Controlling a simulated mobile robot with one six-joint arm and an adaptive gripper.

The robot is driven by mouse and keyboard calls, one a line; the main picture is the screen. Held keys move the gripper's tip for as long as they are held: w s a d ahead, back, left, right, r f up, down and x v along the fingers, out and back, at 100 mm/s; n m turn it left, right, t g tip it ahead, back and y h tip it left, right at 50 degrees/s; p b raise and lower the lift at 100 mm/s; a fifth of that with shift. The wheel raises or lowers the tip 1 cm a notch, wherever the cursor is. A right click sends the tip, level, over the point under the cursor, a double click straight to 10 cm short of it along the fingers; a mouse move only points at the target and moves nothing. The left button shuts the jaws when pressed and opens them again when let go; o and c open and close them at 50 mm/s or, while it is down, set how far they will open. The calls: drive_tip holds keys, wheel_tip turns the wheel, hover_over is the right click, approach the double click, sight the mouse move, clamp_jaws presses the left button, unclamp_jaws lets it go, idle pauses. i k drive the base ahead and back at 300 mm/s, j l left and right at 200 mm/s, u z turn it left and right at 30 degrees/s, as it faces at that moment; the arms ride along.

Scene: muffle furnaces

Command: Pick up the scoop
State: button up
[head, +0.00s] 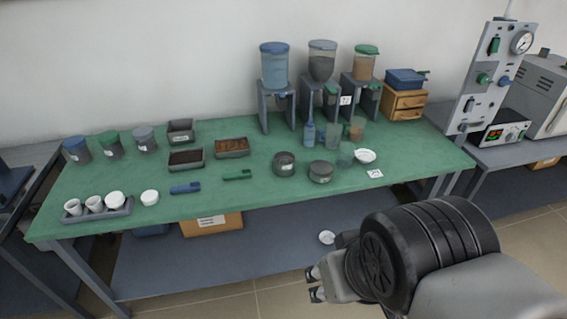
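No object can be named the scoop for certain at this size. Two small handled tools lie flat on the green tabletop (270,197) near its front: a blue one (185,188) and a green one (237,175). Either might be a scoop, but their shape is too small to tell. My gripper (315,283) is at the lower middle, in front of the table and apart from both tools. Its two fingertips are spread, with nothing between them. My arm hides the floor at the lower right.
Trays of dark and brown material (232,148), lidded jars (111,145), round dark containers (284,164) and a rack of white cups (98,209) crowd the table. Hoppers on stands (274,70) line the back. A white dish (327,237) lies on the lower shelf.

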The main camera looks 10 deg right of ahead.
sight(237, 175)
drive_tip(key=i+j+z, duration=0.2)
drive_tip(key=i+j, duration=0.3)
drive_tip(key=i+j+z, duration=0.2)
drive_tip(key=i+j, duration=0.3)
drive_tip(key=i+j+z, duration=0.2)
drive_tip(key=i+j, duration=0.25)
drive_tip(key=j, duration=0.25)
